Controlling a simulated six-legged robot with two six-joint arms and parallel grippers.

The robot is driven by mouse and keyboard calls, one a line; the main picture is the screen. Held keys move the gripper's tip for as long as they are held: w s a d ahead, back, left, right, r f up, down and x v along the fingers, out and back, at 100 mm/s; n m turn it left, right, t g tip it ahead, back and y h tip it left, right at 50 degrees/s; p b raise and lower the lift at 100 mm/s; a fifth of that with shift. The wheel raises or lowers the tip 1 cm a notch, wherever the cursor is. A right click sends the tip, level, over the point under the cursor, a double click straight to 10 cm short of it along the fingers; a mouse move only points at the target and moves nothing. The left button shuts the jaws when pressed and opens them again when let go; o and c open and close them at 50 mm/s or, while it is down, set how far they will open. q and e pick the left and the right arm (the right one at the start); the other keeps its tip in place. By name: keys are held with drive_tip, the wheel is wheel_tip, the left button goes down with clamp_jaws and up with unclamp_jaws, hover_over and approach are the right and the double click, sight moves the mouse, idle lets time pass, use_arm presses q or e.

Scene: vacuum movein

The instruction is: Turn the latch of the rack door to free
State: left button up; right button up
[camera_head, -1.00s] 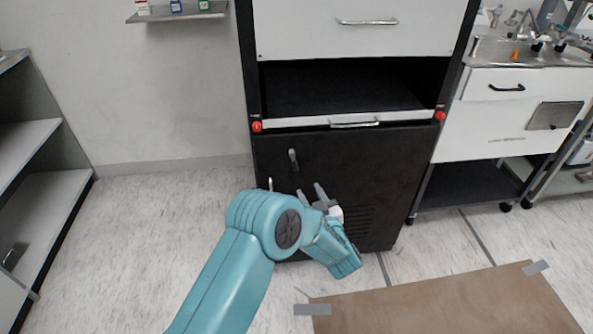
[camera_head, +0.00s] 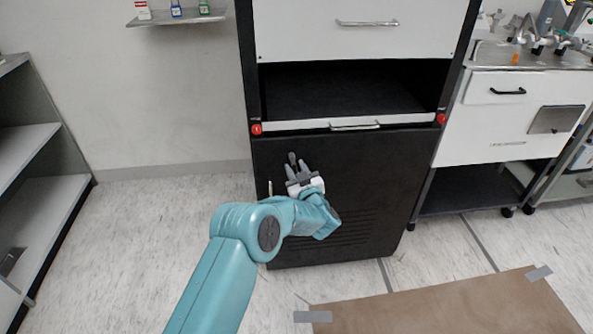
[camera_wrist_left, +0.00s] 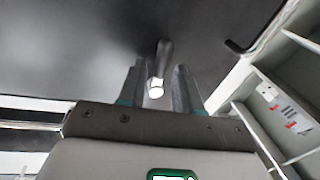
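The black rack door (camera_head: 370,170) is closed below the open bay of the rack. Its latch (camera_head: 292,158) is a small dark grey lever near the door's upper left, mostly covered by my gripper in the head view. My left gripper (camera_head: 298,170) is at the latch with its fingers apart. In the left wrist view, the latch (camera_wrist_left: 162,60) lies in line with the gap between the two fingertips (camera_wrist_left: 157,80), its pale round end facing the camera. I cannot tell whether the fingers touch it. My right gripper is not in view.
A slim handle (camera_head: 270,188) stands at the door's left edge. A white-fronted drawer (camera_head: 350,28) is above the open bay. A sink cabinet (camera_head: 475,120) stands to the right, and open shelves (camera_head: 45,190) to the left. A brown mat (camera_head: 430,308) lies on the floor in front.

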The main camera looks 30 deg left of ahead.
sight(301, 154)
use_arm(q)
clamp_jaws()
drive_tip(key=shift+w+d+n+b, duration=0.15)
drive_tip(key=shift+d+n+b, duration=0.1)
drive_tip(key=shift+n+b, duration=0.8)
drive_tip(key=shift+w+d+r+n+h+b, duration=0.2)
drive_tip(key=shift+r+n+h+b, duration=0.4)
drive_tip(key=shift+n+b, duration=1.05)
drive_tip(key=shift+w+d+r+n+h+b, duration=0.15)
drive_tip(key=shift+r+n+h+b, duration=0.55)
drive_tip(key=shift+n, duration=1.6)
drive_tip(key=shift+w+d+r+n+h+b, duration=0.1)
drive_tip(key=shift+d+r+n+h+b, duration=0.3)
drive_tip(key=shift+n+b, duration=1.3)
drive_tip(key=shift+a+n, duration=0.15)
drive_tip(key=shift+n, duration=0.25)
drive_tip(key=shift+p, duration=0.3)
